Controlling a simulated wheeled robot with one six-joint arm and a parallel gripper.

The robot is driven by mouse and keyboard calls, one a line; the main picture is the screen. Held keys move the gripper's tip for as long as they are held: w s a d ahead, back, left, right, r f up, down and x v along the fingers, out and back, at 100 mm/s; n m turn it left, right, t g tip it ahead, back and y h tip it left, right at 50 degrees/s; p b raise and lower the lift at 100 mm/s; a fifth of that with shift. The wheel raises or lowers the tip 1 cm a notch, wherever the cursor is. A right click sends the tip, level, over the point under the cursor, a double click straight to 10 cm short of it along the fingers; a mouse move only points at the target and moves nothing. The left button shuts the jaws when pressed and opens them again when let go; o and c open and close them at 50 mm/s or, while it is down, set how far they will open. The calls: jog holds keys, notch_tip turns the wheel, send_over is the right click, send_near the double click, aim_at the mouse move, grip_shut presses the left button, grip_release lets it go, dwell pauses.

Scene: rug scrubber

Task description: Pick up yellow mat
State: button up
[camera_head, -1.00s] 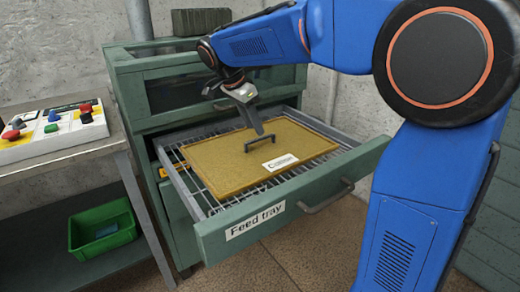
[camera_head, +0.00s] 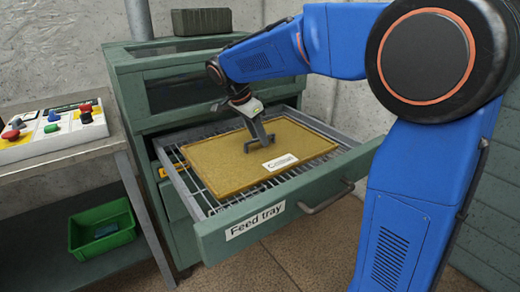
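The yellow mat (camera_head: 225,170) lies flat on the wire rack of the pulled-out feed tray (camera_head: 250,228). It has a dark handle (camera_head: 249,148) near its middle and a white label (camera_head: 280,162) toward its front right. My gripper (camera_head: 262,140) points down right at the handle, its fingers overlapping the handle's right part. At this size I cannot tell whether the fingers are closed on the handle or only around it. The mat rests in the tray and does not look lifted.
The green cabinet (camera_head: 125,85) stands behind the tray, with a dark block (camera_head: 201,21) on top. At left is a table with a button panel (camera_head: 50,130) and a green bin (camera_head: 102,229) on its lower shelf. The tray's front handle (camera_head: 327,200) sticks out.

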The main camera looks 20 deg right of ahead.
jog(key=shift+f, duration=0.2)
dwell(0.4)
grip_shut()
dwell(1.2)
